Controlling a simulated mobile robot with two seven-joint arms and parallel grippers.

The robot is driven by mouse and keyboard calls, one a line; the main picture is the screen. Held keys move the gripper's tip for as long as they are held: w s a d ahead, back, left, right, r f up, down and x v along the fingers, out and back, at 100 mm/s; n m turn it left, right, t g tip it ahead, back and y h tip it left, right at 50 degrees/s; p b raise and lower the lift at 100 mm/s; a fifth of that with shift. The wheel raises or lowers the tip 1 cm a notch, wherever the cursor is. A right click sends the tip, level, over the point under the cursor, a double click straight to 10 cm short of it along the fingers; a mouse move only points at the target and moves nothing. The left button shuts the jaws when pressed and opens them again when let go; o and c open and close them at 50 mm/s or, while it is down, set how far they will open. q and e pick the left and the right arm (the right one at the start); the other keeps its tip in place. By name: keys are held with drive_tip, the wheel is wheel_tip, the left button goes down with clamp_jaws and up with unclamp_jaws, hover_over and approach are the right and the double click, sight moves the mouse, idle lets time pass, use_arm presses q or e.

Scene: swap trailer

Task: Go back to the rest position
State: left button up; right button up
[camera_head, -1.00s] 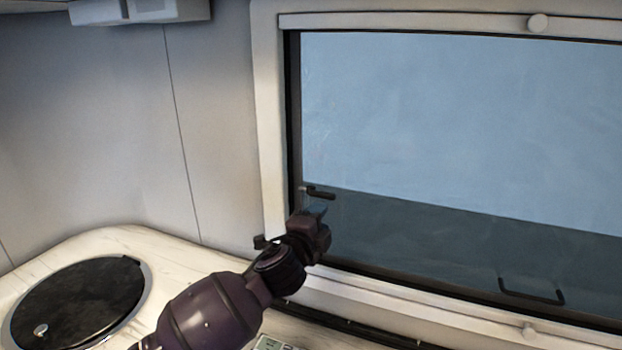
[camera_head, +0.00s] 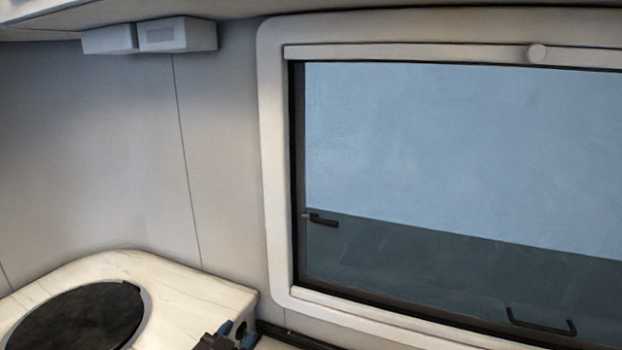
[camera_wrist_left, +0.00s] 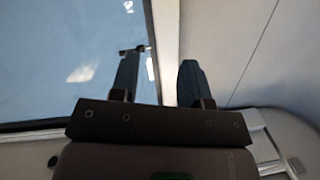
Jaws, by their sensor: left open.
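My left gripper (camera_head: 228,334) shows only as dark fingertips with blue at the bottom edge of the head view, over the counter. In the left wrist view the left gripper (camera_wrist_left: 157,78) has its two dark fingers apart, with nothing between them. Beyond them are the window frame (camera_wrist_left: 165,40) and a dark window latch (camera_wrist_left: 136,49), which appears near the tip of the left-hand finger. In the head view the latch (camera_head: 321,220) is at the window's left side, well above the gripper. My right gripper is in neither view.
A large window (camera_head: 450,150) with a pale frame fills the right side, with a dark handle (camera_head: 541,324) low on it. A pale counter (camera_head: 190,295) with a round black lid (camera_head: 80,320) is at lower left. A white box (camera_head: 176,34) hangs on the upper wall.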

use_arm(q)
drive_tip(key=s+a+f+n+g+y, duration=0.2)
drive_tip(key=s+a+f, duration=0.4)
drive_tip(key=s+f, duration=0.3)
drive_tip(key=s+a+f+n+g+y, duration=0.2)
drive_tip(key=s+a+f+n+y, duration=0.1)
drive_tip(key=s+a+f, duration=0.4)
drive_tip(key=s+f, duration=0.3)
drive_tip(key=s, duration=0.4)
drive_tip(key=shift+s+a+g, duration=0.15)
drive_tip(key=shift+s+g, duration=0.1)
drive_tip(key=shift+g, duration=0.05)
